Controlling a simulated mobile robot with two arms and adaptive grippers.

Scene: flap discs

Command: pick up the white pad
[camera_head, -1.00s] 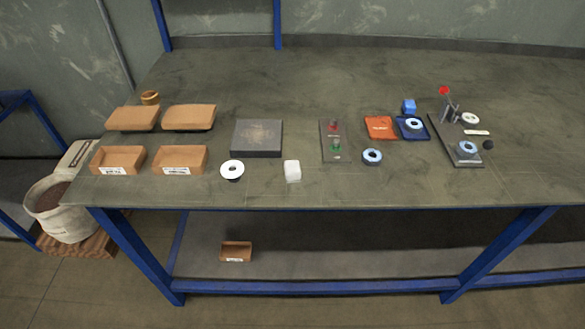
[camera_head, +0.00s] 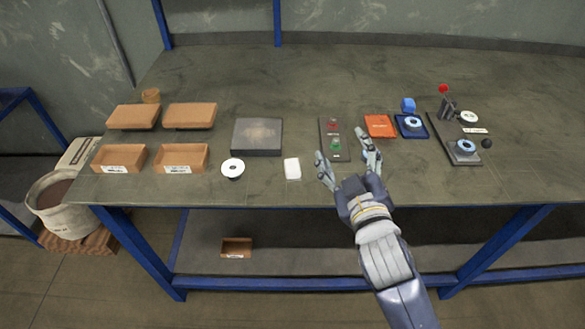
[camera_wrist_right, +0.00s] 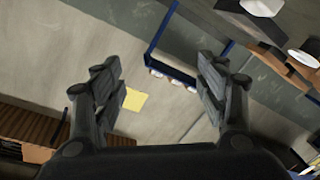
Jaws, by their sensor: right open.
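The white pad (camera_head: 292,168) lies near the front edge of the table, left of centre. My right gripper (camera_head: 345,151) is in the head view, to the right of the pad and apart from it. Its two fingers are spread wide with nothing between them. In the right wrist view the open fingers (camera_wrist_right: 160,82) show, and I cannot make out the white pad there. My left gripper is not in view.
Left of the pad are a white-topped disc (camera_head: 232,168), a dark flat box (camera_head: 257,137) and brown bins (camera_head: 181,158). A plate with red and green buttons (camera_head: 335,143) stands just behind my right gripper. The table's back (camera_head: 330,75) is clear.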

